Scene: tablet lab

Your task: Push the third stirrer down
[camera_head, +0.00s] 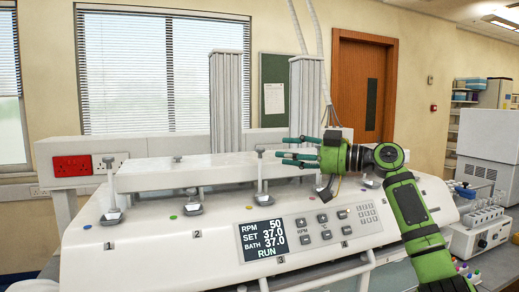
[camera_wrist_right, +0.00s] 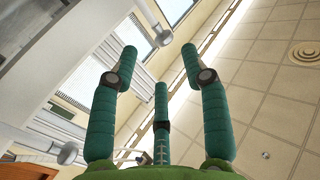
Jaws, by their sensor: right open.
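The third stirrer (camera_head: 261,180) is a thin metal shaft with a small top knob on a grey foot, standing upright on the white apparatus (camera_head: 160,260), left of my right gripper. My right gripper (camera_head: 283,149) is green, with its fingers spread and pointing left, close to the knob; I cannot tell whether they touch. In the right wrist view the gripper (camera_wrist_right: 155,65) has its fingers apart with nothing between them. A pale rod with a round end (camera_wrist_right: 162,37) shows beyond the fingertips there. My left gripper is not in view.
The first stirrer (camera_head: 113,190) stands tall at the left; the second (camera_head: 193,202) sits lower. A display (camera_head: 262,240) reads RUN, with buttons (camera_head: 312,230) to its right. Two pale columns (camera_head: 226,105) rise behind.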

